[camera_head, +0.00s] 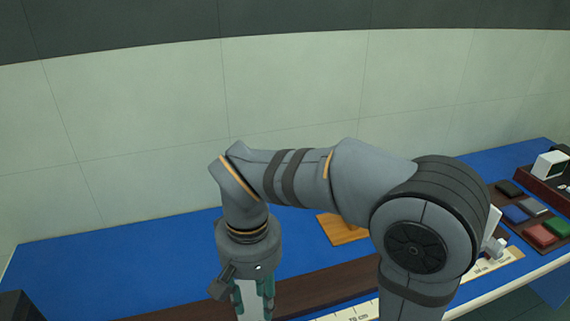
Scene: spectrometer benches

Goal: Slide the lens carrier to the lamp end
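My gripper (254,301) points down at the bottom edge of the head view. Its fingertips are cut off by the frame, so I cannot tell whether it is open, shut or holding anything. A dark brown bench rail (325,282) runs along the blue table, with a pale printed scale (358,312) in front of it. A white fitting with a knob (494,245) stands near the rail's right end, partly hidden by my arm. I cannot tell whether it is the lamp or a carrier. No lens carrier is clearly recognisable.
A wooden board (341,231) lies on the blue table (110,254) behind my arm. Several coloured blocks lie on a brown tray (524,227) at right, beside a white device (550,165). A dark object (14,306) is at lower left.

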